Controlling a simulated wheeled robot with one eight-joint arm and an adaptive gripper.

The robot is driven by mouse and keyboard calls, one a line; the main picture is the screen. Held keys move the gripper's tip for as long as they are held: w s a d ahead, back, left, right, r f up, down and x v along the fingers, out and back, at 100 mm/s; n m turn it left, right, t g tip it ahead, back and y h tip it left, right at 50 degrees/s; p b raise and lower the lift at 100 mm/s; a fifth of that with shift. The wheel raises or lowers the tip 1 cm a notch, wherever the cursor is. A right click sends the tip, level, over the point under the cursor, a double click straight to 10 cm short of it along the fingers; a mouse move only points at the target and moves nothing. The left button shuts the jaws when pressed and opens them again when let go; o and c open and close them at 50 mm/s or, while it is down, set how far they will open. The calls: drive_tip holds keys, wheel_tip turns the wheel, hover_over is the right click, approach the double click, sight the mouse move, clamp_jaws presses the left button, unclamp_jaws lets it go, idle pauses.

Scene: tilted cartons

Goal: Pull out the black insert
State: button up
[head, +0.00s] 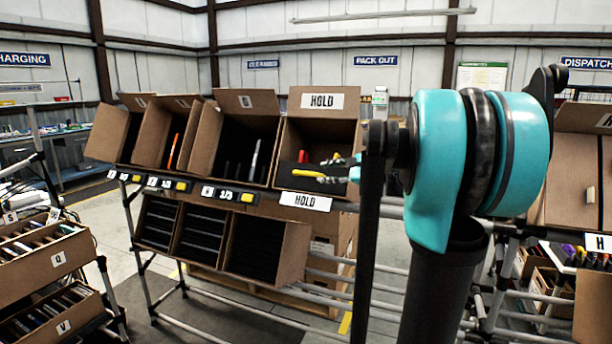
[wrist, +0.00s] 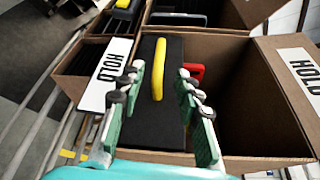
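The black insert (wrist: 150,125) shows in the wrist view as a flat black panel in the HOLD carton (wrist: 270,85). A yellow handle (wrist: 158,68) stands on its face. My gripper (wrist: 161,70) is open, with its two green-padded fingers on either side of the handle in the picture. Gaps show between the fingers and the handle, so I see no grip. In the head view, the yellow handle (head: 308,173) and my gripper (head: 338,168) show at the front of the HOLD carton (head: 322,102). My arm hides part of that carton's right side.
A red piece (wrist: 196,72) sits right of the insert, close to the right finger. Other tilted cartons (head: 232,140) stand to the left on the rack. A HOLD plate (head: 305,201) runs along the shelf's front edge. Lower cartons (head: 290,255) sit beneath.

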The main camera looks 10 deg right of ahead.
sight(312, 174)
drive_tip(key=x, duration=0.9)
drive_tip(key=shift+a+f, duration=0.1)
drive_tip(key=shift+f, duration=0.05)
clamp_jaws()
